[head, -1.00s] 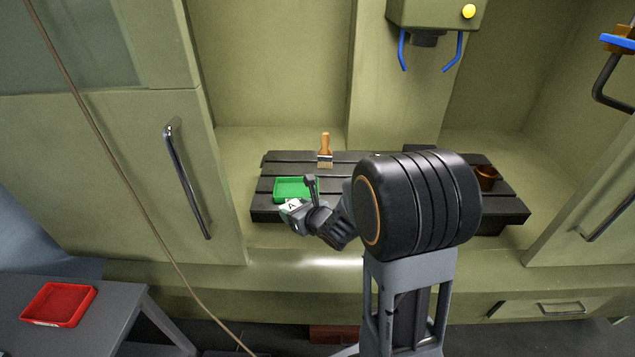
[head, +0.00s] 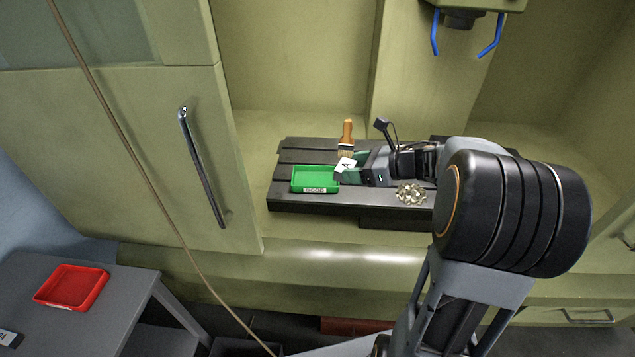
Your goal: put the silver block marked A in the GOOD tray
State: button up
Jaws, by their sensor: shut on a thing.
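The silver block marked A (head: 345,165) is held at the tips of my gripper (head: 352,167), with its lettered white face showing. My gripper is shut on it and points left. The green tray labelled GOOD (head: 315,190) lies on the dark slotted table (head: 290,152), just left of and below the block in the picture. The block shows near the tray's right end; I cannot tell its exact height above the table. The part of the tray that I see is empty.
A brush (head: 347,132) with a wooden handle is behind the tray. A pile of metal shavings (head: 411,194) lies on the table below my gripper. A red tray (head: 72,287) sits on a grey side table at the left. A cable hangs in front.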

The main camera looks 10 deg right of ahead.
jog(key=w+a+f+p, duration=0.1)
jog(key=w+f+p, duration=0.25)
jog(key=w, duration=0.45)
send_over(332, 184)
jog(key=f, duration=0.5)
jog(key=shift+s+f, duration=0.2)
jog(key=shift+s, duration=0.05)
jog(key=shift+w+f+p, duration=0.25)
jog(key=shift+f+p, duration=0.05)
jog(key=shift+f, duration=0.1)
notch_tip(332, 184, down, 3)
jog(key=shift+w+r, duration=0.1)
jog(key=shift+f, duration=0.3)
